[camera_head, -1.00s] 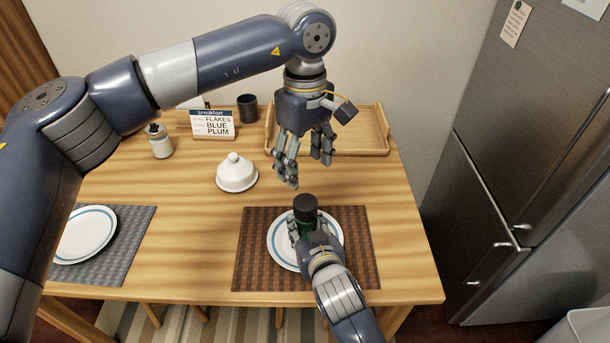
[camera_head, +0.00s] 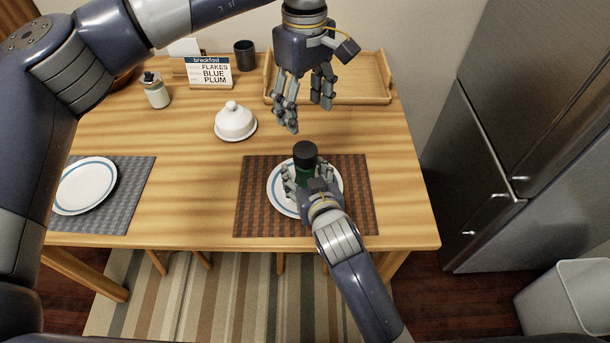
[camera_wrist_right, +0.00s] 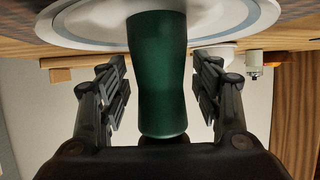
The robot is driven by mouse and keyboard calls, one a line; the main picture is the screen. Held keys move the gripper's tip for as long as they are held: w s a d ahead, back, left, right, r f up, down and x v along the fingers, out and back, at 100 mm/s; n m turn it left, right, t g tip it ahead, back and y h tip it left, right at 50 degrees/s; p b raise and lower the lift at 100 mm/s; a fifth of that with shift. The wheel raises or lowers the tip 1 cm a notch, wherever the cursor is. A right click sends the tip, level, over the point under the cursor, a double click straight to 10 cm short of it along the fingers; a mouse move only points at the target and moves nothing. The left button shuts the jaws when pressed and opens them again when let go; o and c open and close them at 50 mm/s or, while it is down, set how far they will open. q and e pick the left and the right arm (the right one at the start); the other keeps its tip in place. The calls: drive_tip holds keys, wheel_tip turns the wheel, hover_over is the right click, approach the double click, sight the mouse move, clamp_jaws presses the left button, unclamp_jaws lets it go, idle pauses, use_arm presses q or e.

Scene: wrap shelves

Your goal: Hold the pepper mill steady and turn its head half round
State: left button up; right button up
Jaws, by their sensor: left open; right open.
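The pepper mill has a dark head (camera_head: 305,153) and a green body (camera_head: 303,175), and it stands upright on a white plate with a blue ring (camera_head: 331,183). In the right wrist view the green body (camera_wrist_right: 158,75) stands between the two open fingers, with a gap visible on each side. My right gripper (camera_head: 303,184) is open around the lower body. My left gripper (camera_head: 304,115) is open and empty, pointing down above and behind the mill, apart from its head. The palm of my right gripper hides part of the mill's body in the head view.
The plate lies on a brown checked placemat (camera_head: 254,205). A white butter dish (camera_head: 236,122) is behind left, a wooden tray (camera_head: 375,92) behind. A breakfast card (camera_head: 209,73), a jar (camera_head: 156,92) and a dark cup (camera_head: 244,54) stand farther back. A fridge (camera_head: 500,130) is at right.

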drive_tip(key=shift+r, duration=0.1)
drive_tip(key=v, duration=1.2)
